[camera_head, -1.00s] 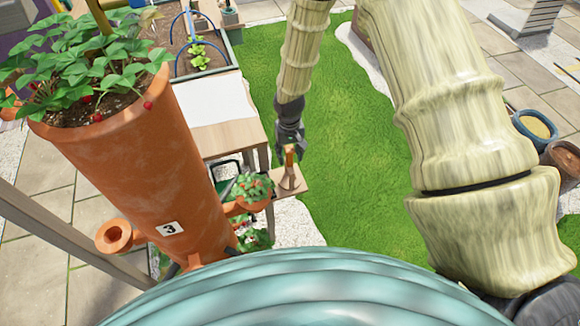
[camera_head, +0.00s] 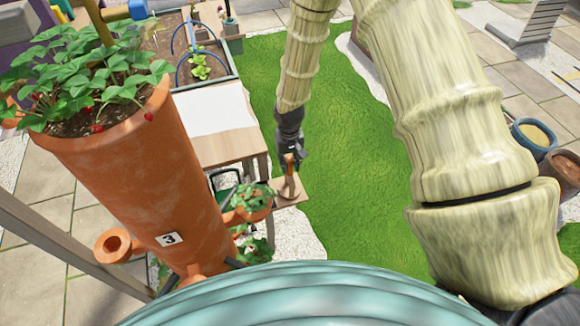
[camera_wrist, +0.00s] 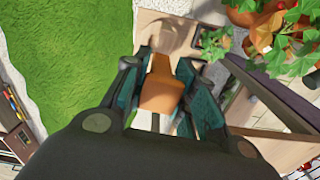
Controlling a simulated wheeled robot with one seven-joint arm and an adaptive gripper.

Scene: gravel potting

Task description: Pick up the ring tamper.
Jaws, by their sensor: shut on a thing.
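The ring tamper (camera_head: 289,183) shows in the head view as a small upright tool with an orange handle and a lighter, wider lower part, over a small wooden shelf (camera_head: 296,199). My gripper (camera_head: 289,157) is above it, with its fingers around the handle. In the wrist view the orange handle of the ring tamper (camera_wrist: 161,88) sits between the two dark teal fingers of my gripper (camera_wrist: 165,95), which are shut on it. The tamper's lower end is largely hidden there, and I cannot tell whether it touches the shelf.
A tall terracotta planter (camera_head: 140,170) marked 3, with strawberry plants, stands left of the shelf. Its leafy side pocket (camera_head: 247,203) is close to the tamper. A wooden table (camera_head: 225,145) is behind. Green lawn (camera_head: 350,150) lies open to the right.

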